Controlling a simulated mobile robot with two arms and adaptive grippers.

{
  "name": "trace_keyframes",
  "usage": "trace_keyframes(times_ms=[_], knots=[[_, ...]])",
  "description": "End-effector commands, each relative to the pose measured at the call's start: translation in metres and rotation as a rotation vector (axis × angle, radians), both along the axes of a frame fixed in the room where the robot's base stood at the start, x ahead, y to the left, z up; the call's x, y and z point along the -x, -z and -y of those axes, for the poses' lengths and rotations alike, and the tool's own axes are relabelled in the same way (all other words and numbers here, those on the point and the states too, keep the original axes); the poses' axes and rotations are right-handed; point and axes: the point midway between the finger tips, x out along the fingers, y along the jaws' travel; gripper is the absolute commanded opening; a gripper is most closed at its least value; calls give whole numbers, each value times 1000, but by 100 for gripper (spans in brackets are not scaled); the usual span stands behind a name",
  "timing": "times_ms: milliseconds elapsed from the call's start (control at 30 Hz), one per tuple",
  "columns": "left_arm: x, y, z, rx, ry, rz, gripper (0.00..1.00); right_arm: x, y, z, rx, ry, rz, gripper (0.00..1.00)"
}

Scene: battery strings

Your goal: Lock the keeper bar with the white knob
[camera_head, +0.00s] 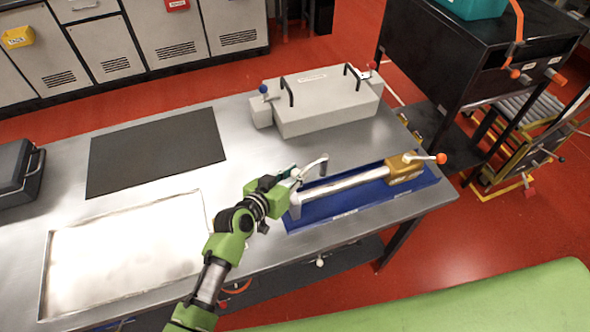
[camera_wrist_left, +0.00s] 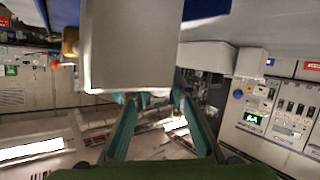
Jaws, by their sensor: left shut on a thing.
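My left gripper (camera_head: 290,176) comes in from the left and sits at the near-left end of the blue tray (camera_head: 345,217). It is shut on a small whitish piece, apparently the white knob, which is mostly hidden by the fingers. In the left wrist view a bit of white shows between the teal fingertips (camera_wrist_left: 155,98), behind a large grey block (camera_wrist_left: 130,45). A bent silver handle (camera_head: 315,164) rises beside the gripper. A silver bar (camera_head: 345,183) runs along the tray to a gold block (camera_head: 402,168) with an orange-knobbed lever (camera_head: 440,159). I cannot tell which part is the keeper bar.
A grey case (camera_head: 325,108) with two black handles stands at the back of the metal table (camera_head: 235,130). A black mat (camera_head: 155,150) and a pale panel (camera_head: 125,255) lie left. A dark case (camera_head: 17,172) sits at the left edge.

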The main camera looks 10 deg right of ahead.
Motion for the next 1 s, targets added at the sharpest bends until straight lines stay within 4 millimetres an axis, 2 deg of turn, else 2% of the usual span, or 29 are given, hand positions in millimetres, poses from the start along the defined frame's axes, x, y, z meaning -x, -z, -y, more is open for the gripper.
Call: trace_keyframes(times_ms=[167, 200, 233, 267, 667, 833, 1000], knots=[[-1, -1, -1, 2, -3, 3, 0, 0, 0, 0, 0, 0, -1, 40], [-1, -1, -1, 2, -3, 3, 28, 1, 0, 0, 0, 0, -1, 40], [-1, -1, -1, 2, -3, 3, 36, 1, 0, 0, 0, 0, -1, 40], [-1, -1, -1, 2, -3, 3, 38, 1, 0, 0, 0, 0, -1, 40], [2, -1, -3, 1, 0, -1, 38, 3, 0, 1, 2, -1, -4, 40], [16, -8, -16, -2, -1, 1, 38, 2, 0, 1, 1, 0, -3, 40], [39, -20, -37, -1, -1, 1, 38, 1, 0, 0, 0, 0, -2, 40]])
